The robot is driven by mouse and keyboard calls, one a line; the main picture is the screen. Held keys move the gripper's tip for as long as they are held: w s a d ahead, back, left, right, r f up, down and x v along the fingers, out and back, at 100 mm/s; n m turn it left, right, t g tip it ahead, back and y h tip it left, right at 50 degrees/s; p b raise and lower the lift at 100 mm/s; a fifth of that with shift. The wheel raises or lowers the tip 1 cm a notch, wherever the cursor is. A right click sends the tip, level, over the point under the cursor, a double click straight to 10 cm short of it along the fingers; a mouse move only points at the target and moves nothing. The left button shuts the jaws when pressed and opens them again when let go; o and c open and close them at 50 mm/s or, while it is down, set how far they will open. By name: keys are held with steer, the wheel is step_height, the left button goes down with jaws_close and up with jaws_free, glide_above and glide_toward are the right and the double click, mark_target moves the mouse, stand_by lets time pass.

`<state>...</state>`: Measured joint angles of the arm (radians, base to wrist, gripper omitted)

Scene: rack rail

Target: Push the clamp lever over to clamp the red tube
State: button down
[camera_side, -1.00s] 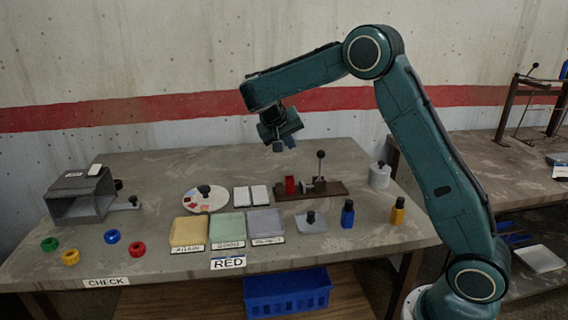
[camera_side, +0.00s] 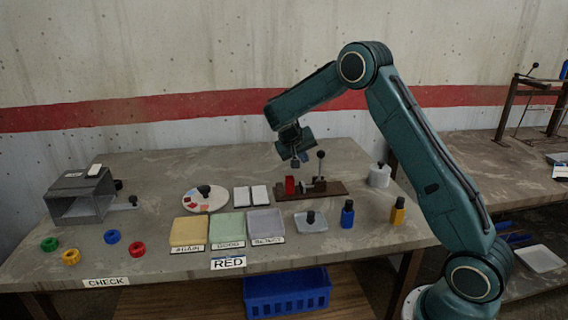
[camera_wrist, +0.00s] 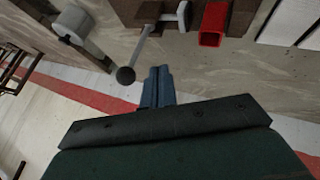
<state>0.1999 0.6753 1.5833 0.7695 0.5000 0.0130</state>
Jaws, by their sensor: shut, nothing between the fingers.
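The red tube (camera_side: 290,186) stands on the brown clamp base (camera_side: 330,190) near the back middle of the table; its open end shows in the wrist view (camera_wrist: 213,24). The clamp lever (camera_side: 320,168) stands upright to the right of the tube, with a dark ball knob on top; in the wrist view the knob (camera_wrist: 125,75) lies to the left of my fingertips. My gripper (camera_side: 299,163) is shut and empty, above the clamp and left of the lever knob in the side view. Its closed fingers also show in the wrist view (camera_wrist: 158,80), apart from the knob.
A white cylindrical container (camera_side: 380,176) stands right of the clamp. Coloured trays (camera_side: 227,226), a blue bottle (camera_side: 347,213) and a yellow bottle (camera_side: 398,210) stand in front. The air around the lever is clear.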

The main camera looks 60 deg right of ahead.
mark_target(320, 153)
steer(key=shift+s+d+r, duration=0.15)
steer(key=shift+s+d, duration=0.2)
steer(key=shift+d, duration=0.2)
steer(key=shift+s+d+r, duration=0.15)
steer(key=shift+s+d, duration=0.2)
steer(key=shift+d, duration=0.2)
steer(key=shift+s+d+r+t+y, duration=0.15)
steer(key=shift+s+d+t+y, duration=0.15)
steer(key=shift+s+y, duration=0.1)
steer(key=shift+s+d+r+m+t+y, duration=0.2)
steer(key=shift+s+d+m+t+y, duration=0.15)
steer(key=shift+s+d+y, duration=0.2)
steer(key=s+d+f+m+t+y, duration=0.1)
steer(key=s+d+f+t+y, duration=0.2)
steer(key=s+d, duration=0.3)
steer(key=shift+s+d+f+m+t+y, duration=0.15)
steer(key=shift+s+d+m+t+y, duration=0.2)
steer(key=shift+t+y, duration=0.4)
steer(key=shift+s+f, duration=0.1)
steer(key=shift+f, duration=0.1)
